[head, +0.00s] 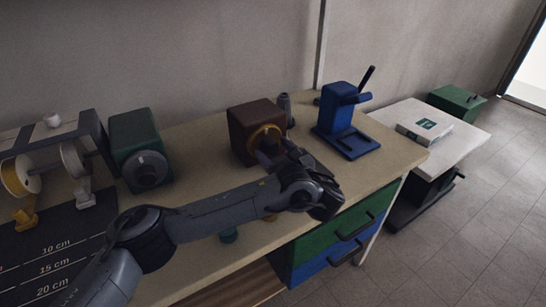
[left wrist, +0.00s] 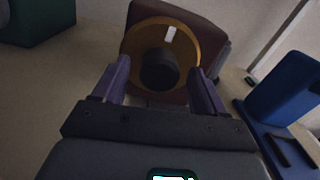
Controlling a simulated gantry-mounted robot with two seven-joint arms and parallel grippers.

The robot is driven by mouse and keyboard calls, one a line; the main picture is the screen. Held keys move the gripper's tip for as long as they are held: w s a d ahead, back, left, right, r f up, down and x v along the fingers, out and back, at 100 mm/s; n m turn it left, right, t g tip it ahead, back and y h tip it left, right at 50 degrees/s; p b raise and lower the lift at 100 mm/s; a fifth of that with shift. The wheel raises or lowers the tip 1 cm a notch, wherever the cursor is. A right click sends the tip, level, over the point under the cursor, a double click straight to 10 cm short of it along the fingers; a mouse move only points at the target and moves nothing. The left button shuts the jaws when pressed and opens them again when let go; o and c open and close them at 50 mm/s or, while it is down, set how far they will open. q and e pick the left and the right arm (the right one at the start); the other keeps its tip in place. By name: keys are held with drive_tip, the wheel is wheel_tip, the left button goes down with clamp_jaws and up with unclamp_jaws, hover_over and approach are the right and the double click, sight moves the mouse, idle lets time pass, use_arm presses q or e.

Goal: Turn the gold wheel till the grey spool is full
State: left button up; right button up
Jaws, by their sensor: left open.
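The gold wheel (head: 262,133) sits on the front of a dark red box (head: 246,118). In the left wrist view the gold wheel (left wrist: 136,42) has a dark round knob (left wrist: 159,70) and a pale mark near its rim. My left gripper (left wrist: 160,68) is open, its two fingers either side of the knob; contact cannot be told. In the head view, my arm partly hides the wheel's lower part. A pale spool (head: 73,160) and a gold-sided spool (head: 16,176) hang in a grey rack at the left. Which one is the grey spool, and its fill, cannot be told.
A green box (head: 133,131) with a grey dial (head: 145,170) stands left of the red box. A blue stand (head: 345,138) with a lever is to its right. A dark mat (head: 50,245) marked in centimetres lies at the left. A white side table (head: 460,147) holds a book.

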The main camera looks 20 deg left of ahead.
use_arm(q)
drive_tip(key=shift+w+a, duration=0.4)
drive_tip(key=shift+a, duration=0.05)
